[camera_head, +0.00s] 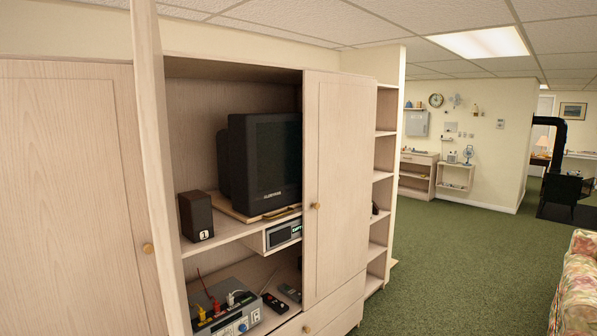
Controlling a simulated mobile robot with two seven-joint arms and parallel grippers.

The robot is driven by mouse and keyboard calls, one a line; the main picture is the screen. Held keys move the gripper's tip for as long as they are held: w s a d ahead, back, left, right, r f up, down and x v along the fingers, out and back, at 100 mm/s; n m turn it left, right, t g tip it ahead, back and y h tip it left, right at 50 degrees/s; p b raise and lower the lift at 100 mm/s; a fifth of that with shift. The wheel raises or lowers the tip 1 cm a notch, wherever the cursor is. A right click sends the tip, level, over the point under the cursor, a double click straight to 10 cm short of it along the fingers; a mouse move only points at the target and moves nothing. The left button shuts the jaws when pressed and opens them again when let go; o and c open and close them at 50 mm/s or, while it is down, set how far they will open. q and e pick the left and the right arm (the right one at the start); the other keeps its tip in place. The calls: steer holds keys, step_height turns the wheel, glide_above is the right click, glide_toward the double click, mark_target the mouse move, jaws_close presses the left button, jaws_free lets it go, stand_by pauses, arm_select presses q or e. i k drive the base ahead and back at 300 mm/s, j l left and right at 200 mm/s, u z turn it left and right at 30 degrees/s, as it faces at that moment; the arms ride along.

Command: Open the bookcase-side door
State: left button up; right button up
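The bookcase-side door (345,150) is a tall pale wood panel on the right part of the cabinet. It appears shut, lying along the cabinet front and covering part of the television. Its small round wooden knob (315,205) is near its left edge. The narrow open bookcase (383,165) stands just to the right of this door. The left part of the cabinet is open. Another pale door panel (65,190) with a round knob (148,248) is at the far left. Neither of my grippers is in view.
A pale upright panel (160,150), nearly edge-on, stands close at left. Inside are a television (265,160), a speaker (196,216) and a grey device with cables (228,308). Green carpet (440,265) is clear to the right, up to a floral sofa (577,290).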

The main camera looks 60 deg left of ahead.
mark_target(340, 111)
steer(key=i+j+u, duration=0.15)
steer(key=i+u, duration=0.2)
steer(key=u, duration=0.15)
steer(key=i+u, duration=0.35)
steer(key=u, duration=0.15)
steer(key=i+l+u, duration=0.1)
steer(key=i+u, duration=0.25)
steer(key=u, duration=0.15)
steer(key=i+u, duration=0.2)
steer(key=u, duration=0.25)
steer(key=i+l+u, duration=0.1)
steer(key=i, duration=0.55)
